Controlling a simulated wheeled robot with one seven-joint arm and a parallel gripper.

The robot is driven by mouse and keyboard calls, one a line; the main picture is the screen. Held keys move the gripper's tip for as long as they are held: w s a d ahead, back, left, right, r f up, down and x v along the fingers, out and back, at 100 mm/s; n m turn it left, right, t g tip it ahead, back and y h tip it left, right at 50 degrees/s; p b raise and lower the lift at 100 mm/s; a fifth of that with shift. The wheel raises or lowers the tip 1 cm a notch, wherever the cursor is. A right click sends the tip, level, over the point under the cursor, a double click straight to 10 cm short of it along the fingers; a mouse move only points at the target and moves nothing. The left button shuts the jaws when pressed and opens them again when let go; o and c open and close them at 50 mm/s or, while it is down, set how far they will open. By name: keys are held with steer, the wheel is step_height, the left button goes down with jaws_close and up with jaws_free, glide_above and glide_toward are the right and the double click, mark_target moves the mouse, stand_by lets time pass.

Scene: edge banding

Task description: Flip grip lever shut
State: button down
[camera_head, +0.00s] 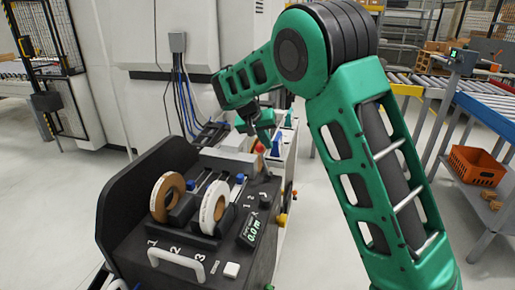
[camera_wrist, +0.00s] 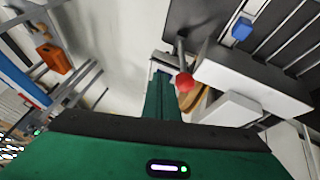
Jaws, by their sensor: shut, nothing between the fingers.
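A lever with a red ball knob (camera_head: 260,148) stands at the back right of the black machine; I take it as the grip lever. In the wrist view its grey rod and red knob (camera_wrist: 185,83) show just right of my fingertips. My gripper (camera_head: 262,132) is at the end of the green arm, close above the knob. In the wrist view my gripper (camera_wrist: 162,75) points away from the camera, shut and empty. I cannot tell whether it touches the lever. The lever's base is partly hidden.
The black machine (camera_head: 125,215) carries two tape rolls, a white one (camera_head: 214,207) and a brown-cored one (camera_head: 167,197). Its display (camera_head: 251,230) reads 0.0 m. Blue-knobbed parts (camera_head: 276,145) stand just right of the lever. An orange crate (camera_head: 474,165) sits on a shelf at right.

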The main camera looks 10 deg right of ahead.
mark_target(258, 146)
steer(key=a, duration=0.1)
steer(key=w+a+h, duration=0.1)
steer(key=a, duration=0.1)
steer(key=shift+w+f+n+g+h, duration=0.3)
steer(key=shift+f+g, duration=0.05)
steer(key=shift+g, duration=0.05)
steer(key=shift+w+a+f, duration=0.1)
steer(key=shift+w+a, duration=0.05)
steer(key=shift+a, duration=0.55)
steer(key=shift+w+a+f, duration=0.15)
steer(key=shift+w+a, duration=0.05)
steer(key=shift+a, duration=0.05)
steer(key=shift+w+a, duration=0.1)
steer(key=shift+a, duration=0.15)
steer(key=s+a+r, duration=0.2)
steer(key=r, duration=0.3)
steer(key=s+a+r, duration=0.2)
steer(key=r, duration=0.3)
steer(key=shift+r, duration=0.15)
steer(key=shift+d, duration=0.1)
